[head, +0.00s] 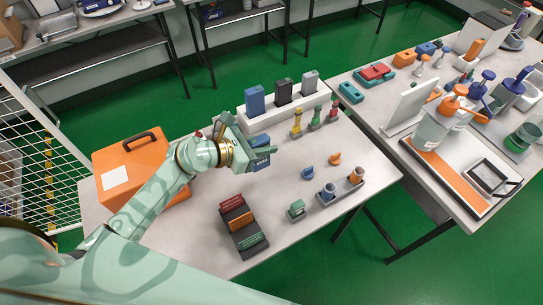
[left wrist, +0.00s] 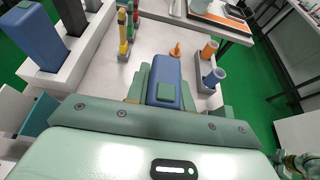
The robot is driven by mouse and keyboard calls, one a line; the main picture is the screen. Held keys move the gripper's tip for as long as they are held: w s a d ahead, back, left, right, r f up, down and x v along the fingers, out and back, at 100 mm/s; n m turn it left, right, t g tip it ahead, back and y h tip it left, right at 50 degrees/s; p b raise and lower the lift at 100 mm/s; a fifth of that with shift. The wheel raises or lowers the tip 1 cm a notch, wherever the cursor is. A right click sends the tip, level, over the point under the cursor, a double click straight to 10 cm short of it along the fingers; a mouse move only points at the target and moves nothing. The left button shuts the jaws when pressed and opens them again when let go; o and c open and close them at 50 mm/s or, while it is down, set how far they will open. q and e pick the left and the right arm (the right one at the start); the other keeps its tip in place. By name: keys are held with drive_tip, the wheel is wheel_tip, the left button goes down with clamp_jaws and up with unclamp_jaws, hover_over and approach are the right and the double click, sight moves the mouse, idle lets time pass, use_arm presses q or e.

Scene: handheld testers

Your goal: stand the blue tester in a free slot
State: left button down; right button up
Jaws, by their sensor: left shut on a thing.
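My left gripper (head: 262,153) is above the near table and shut on a blue tester (left wrist: 165,80). In the left wrist view, the tester sits between the fingers, with a green patch on its visible end. A white rack (head: 263,122) stands behind the gripper. Another blue tester (head: 255,100), a black tester (head: 283,93) and a grey tester (head: 310,83) stand upright in it. I cannot tell where any free slot is. The held tester is apart from the rack. My right gripper is not in view.
An orange case (head: 118,178) is left of the gripper. A dark tray (head: 232,213) with coloured blocks lies in front. Small coloured tools (head: 297,124) stand beside the rack. Another crowded table (head: 455,190) stands further right.

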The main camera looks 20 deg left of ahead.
use_arm(q)
drive_tip(key=f+b, duration=0.1)
drive_tip(key=f, duration=0.1)
drive_tip(key=w+d+f+b, duration=0.1)
drive_tip(key=f, duration=0.1)
drive_tip(key=w+d+f, duration=0.1)
drive_tip(key=f, duration=0.1)
drive_tip(key=shift+f+b, duration=0.2)
drive_tip(key=shift+b, duration=0.2)
drive_tip(key=shift+a, duration=0.1)
drive_tip(key=shift+r, duration=0.1)
drive_tip(key=c, duration=1.6)
unclamp_jaws()
drive_tip(key=shift+f, duration=0.2)
drive_tip(key=o, duration=0.4)
